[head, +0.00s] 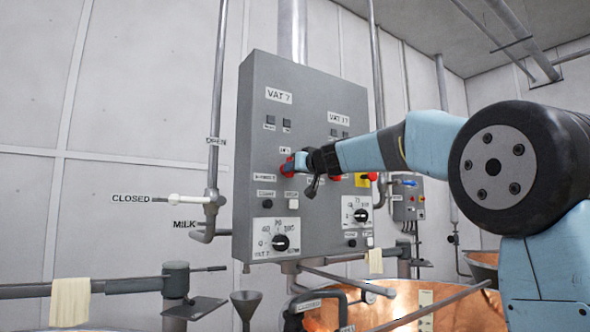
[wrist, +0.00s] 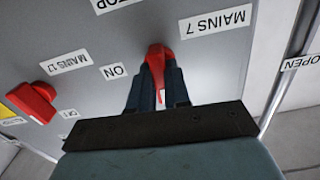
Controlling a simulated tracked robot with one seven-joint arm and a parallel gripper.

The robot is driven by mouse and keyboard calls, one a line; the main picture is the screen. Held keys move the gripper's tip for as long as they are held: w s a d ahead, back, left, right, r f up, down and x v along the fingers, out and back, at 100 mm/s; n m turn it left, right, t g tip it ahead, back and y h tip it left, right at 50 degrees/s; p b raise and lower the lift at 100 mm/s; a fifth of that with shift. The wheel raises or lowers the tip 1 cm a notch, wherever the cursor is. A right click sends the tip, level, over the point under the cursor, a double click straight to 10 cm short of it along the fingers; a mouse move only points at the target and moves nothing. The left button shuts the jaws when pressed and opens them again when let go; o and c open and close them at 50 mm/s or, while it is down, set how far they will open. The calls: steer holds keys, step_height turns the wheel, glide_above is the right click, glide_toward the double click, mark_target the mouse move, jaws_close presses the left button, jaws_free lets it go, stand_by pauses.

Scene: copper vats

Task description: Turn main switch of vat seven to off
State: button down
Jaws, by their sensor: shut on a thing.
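The red main switch of vat seven (wrist: 156,56) is on the grey control panel (head: 333,98), beside a label reading MAINS 7 (wrist: 215,21). The wrist view is roughly upside down. My gripper (wrist: 158,80) has one dark finger on each side of the switch's handle and is shut on it. An ON label (wrist: 114,71) sits left of the switch in the wrist view. In the head view my gripper (head: 300,163) meets the panel at the red switch (head: 288,168), which it partly hides. I see no OFF label for this switch.
A second red switch (wrist: 38,101) labelled MAINS 17 is close by on the same panel. Below are black dials (head: 280,242) and small buttons. Pipes and a valve handle (head: 190,199) flank the panel's left. Copper vats (head: 400,303) stand below.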

steer(key=shift+w+f+n, duration=0.15)
steer(key=shift+f+n, duration=0.15)
steer(key=shift+n, duration=0.2)
steer(key=c, duration=1.1)
jaws_free()
steer(key=shift+w, duration=0.1)
steer(key=shift+r, duration=0.15)
steer(key=v, duration=1.3)
steer(key=shift+s+d, duration=0.25)
steer(key=shift+s, duration=0.1)
